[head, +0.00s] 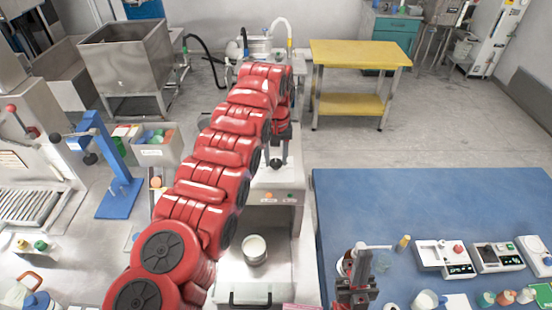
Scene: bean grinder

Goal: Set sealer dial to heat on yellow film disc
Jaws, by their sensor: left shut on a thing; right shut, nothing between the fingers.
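My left arm reaches up across the view, and its gripper (276,161) is over the pale top of a machine (272,196) that has small coloured buttons on its front. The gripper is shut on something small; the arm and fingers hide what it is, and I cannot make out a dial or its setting. I cannot identify a yellow film disc. My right gripper (355,287) is shut and empty at the front edge of the blue table (420,205).
Scales (442,258) and several small jars line the blue table's front. A blue stand (118,190) and a bin (157,150) are left. A yellow table (360,54) stands behind. The blue table's middle is clear.

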